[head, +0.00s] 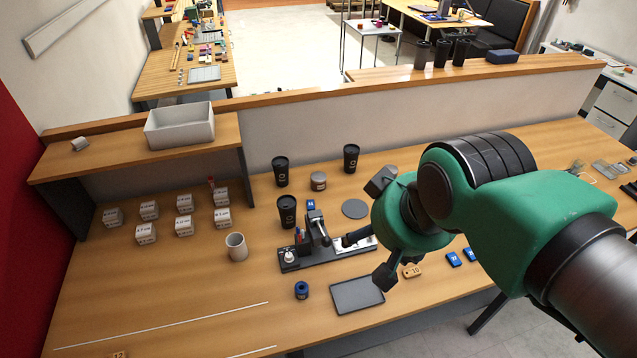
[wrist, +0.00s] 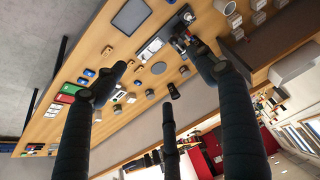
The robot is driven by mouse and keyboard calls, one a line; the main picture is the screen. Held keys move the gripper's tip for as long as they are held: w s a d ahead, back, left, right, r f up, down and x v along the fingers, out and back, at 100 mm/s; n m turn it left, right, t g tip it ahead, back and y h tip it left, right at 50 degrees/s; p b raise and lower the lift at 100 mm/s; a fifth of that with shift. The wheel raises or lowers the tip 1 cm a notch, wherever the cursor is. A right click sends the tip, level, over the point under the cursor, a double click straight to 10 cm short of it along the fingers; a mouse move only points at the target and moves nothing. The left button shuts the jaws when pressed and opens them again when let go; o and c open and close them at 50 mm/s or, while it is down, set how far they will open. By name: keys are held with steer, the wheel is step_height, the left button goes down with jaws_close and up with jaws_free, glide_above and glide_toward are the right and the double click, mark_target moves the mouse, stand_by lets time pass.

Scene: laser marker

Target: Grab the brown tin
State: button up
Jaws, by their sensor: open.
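The brown tin (head: 318,181) is a short, dull brown-grey can with a greyish lid. It stands upright on the wooden table between two black cups, behind the marking machine. In the wrist view it is a tiny can (wrist: 184,71) near the round grey disc. My gripper (head: 372,236) is in front and to the right of the tin in the head view, apart from it. In the wrist view, its dark fingers (wrist: 165,85) are spread wide with nothing between them. My green arm hides part of the table on the right.
Black lidded cups (head: 280,171) (head: 351,158) (head: 287,211) stand close around the tin. The marking machine (head: 310,250), a round grey disc (head: 355,208) and a dark tray (head: 357,295) lie nearby. White labelled blocks (head: 184,203) and a beige mug (head: 236,246) are left. A raised ledge (head: 290,98) runs behind.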

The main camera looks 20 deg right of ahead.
steer(key=w+r+g+p, duration=0.1)
steer(key=w+r+p, duration=0.3)
steer(key=w, duration=1.3)
steer(key=n+g+p, duration=0.2)
steer(key=g+p, duration=0.1)
steer(key=p, duration=0.4)
glide_above(318, 176)
steer(key=s, duration=0.1)
step_height(318, 176, down, 31)
steer(key=shift+s+d, duration=0.2)
steer(key=shift+f, duration=0.1)
steer(key=f, duration=0.5)
steer(key=w+f, duration=0.1)
steer(key=f, duration=0.2)
steer(key=shift+a+f, duration=0.1)
